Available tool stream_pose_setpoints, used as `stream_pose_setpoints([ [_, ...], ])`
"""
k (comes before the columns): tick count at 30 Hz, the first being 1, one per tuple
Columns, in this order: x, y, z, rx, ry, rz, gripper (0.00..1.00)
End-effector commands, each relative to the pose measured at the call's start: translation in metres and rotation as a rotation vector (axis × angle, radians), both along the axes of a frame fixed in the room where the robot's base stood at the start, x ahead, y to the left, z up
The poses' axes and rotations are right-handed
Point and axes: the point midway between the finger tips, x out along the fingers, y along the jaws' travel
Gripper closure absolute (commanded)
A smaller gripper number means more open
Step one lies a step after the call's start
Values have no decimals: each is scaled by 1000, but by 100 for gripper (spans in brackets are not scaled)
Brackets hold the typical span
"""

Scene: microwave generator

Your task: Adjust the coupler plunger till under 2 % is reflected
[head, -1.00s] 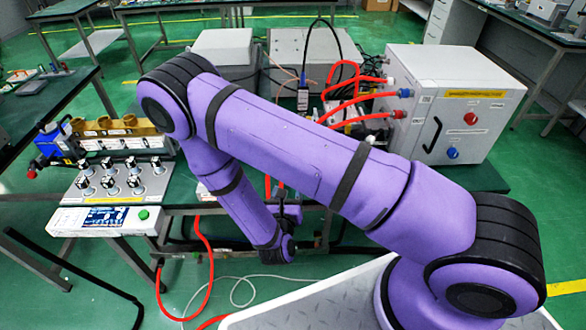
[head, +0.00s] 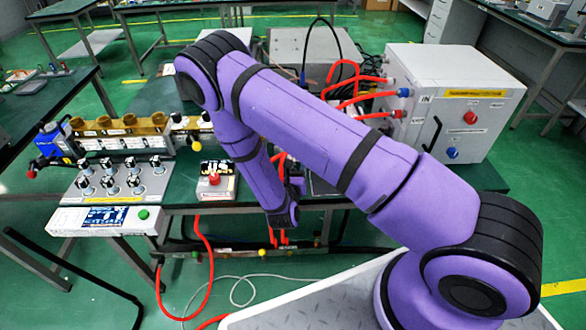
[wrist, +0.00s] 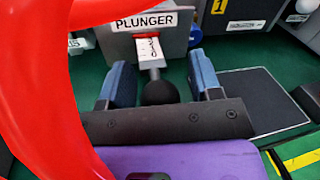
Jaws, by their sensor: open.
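In the wrist view my gripper (wrist: 159,64) is open. Its two blue fingers stand to either side of the coupler plunger's black round knob (wrist: 158,92), with a gap visible on each side. The plunger's metal rod runs from the knob to a grey plate with a "PLUNGER" label (wrist: 144,22). A white marked scale (wrist: 149,52) lies above the rod; its reading is too small to tell.
A thick red hose (wrist: 38,85) crosses the left of the wrist view, close to the camera. A box with a red button (head: 214,179) sits left of my forearm. A large grey cabinet (head: 500,125) with red hoses stands at the right. A dark panel lies right of the fingers.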

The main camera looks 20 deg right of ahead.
Motion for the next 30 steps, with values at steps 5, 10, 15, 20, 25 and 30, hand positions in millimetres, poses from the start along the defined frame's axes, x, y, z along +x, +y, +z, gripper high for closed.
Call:
stream_pose_setpoints([
  [5, 0, 0, 0, 0, 0, 0, 74],
  [10, 0, 0, 0, 0, 0, 0, 100],
  [15, 5, -1, 0, -2, -1, 1, 100],
  [20, 6, -2, 0, 0, 0, 0, 100],
  [25, 6, -2, -1, 0, 0, 0, 51],
  [30, 6, -2, 0, 0, 0, 0, 42],
])
